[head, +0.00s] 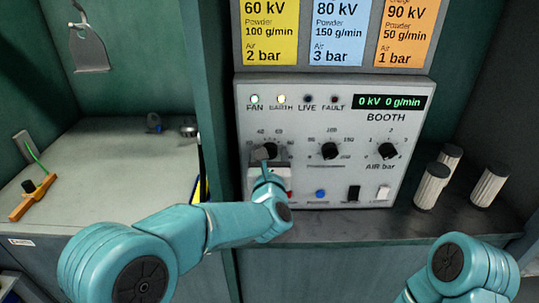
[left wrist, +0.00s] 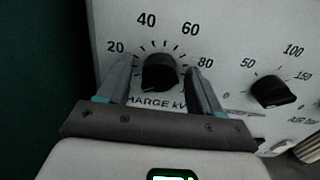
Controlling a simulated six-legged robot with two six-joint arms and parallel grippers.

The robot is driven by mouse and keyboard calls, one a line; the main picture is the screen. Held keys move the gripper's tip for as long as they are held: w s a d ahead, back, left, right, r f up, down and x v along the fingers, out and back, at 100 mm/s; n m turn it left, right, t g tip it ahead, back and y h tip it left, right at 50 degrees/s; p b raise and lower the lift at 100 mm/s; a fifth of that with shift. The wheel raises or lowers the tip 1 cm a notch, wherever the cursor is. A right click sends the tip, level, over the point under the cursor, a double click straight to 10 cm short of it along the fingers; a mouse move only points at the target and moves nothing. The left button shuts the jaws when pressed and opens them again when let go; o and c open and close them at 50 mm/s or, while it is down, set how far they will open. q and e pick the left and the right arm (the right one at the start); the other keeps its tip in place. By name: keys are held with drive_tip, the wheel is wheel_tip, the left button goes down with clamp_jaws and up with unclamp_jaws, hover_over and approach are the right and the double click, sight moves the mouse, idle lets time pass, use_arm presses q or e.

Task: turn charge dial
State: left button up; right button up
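The charge dial (left wrist: 160,73) is a round black knob on the grey booth panel (head: 310,108), with a scale marked 20, 40, 60 and 80 around it. In the left wrist view, my left gripper (left wrist: 160,68) has one finger on each side of the dial, with a gap showing at both sides. In the head view, the left gripper (head: 267,160) is at the panel's left dial and partly covers it. The panel display (head: 388,102) reads 0 kV 0 g/min. My right arm shows at the lower right of the head view, but its gripper does not.
The powder dial (head: 329,151) and air dial (head: 387,151) are to the right. Below them are a blue button (head: 320,193) and switches. White ribbed cylinders (head: 432,186) stand right of the panel. Three coloured cards hang above. A bench (head: 110,160) lies left, beyond a green post.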

use_arm(q)
drive_tip(key=c, duration=0.8)
drive_tip(key=shift+c, duration=0.2)
